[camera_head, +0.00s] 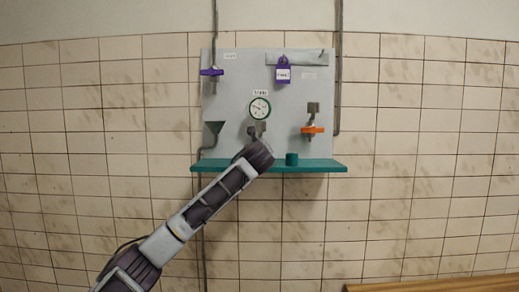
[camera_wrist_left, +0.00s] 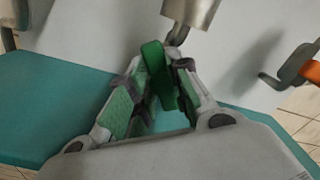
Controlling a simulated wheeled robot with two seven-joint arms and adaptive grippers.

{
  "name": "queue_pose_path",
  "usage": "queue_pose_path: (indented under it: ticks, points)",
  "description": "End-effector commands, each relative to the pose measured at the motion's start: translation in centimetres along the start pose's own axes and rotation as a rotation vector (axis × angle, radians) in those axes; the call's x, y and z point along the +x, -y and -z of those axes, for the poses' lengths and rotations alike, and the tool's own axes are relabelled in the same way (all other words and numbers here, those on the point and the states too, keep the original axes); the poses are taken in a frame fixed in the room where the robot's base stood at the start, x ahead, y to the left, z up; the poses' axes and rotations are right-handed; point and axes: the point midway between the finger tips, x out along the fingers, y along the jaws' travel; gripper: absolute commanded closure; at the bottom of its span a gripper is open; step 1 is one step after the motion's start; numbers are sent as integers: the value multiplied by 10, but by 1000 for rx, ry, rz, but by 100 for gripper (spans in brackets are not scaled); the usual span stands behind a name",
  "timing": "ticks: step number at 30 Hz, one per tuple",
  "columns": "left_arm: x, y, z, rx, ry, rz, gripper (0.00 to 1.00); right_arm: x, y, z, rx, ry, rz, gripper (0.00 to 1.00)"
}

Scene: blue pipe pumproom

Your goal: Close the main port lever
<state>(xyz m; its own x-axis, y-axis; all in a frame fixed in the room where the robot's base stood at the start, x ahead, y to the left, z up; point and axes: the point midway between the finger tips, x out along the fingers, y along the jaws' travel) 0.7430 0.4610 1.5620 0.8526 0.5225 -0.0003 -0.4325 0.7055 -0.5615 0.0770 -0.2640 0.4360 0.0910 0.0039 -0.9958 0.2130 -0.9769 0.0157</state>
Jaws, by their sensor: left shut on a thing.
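A green lever (camera_wrist_left: 155,65) hangs below a metal pipe fitting (camera_wrist_left: 190,12), seen close up in the left wrist view. My left gripper (camera_wrist_left: 158,82) is shut on the green lever, with one finger on each side of it. In the head view my left gripper (camera_head: 253,132) is mostly hidden behind my wrist, just under the round gauge (camera_head: 260,107) on the grey panel (camera_head: 235,95). The lever itself is hidden there by the gripper. I cannot read the panel labels. My right gripper is not in view.
A purple-handled valve (camera_head: 211,72) and a purple lock (camera_head: 283,73) are higher up.

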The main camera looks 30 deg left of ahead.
Motion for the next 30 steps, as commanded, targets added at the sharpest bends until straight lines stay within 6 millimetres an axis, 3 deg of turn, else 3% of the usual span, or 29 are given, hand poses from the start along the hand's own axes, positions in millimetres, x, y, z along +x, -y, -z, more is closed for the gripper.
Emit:
queue_pose_path:
  ticks: [21,30]
  points:
    - [0,-6,4,-680,-1,-1,100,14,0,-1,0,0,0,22]
    - [0,-8,5,-895,-1,-3,100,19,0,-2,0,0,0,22]
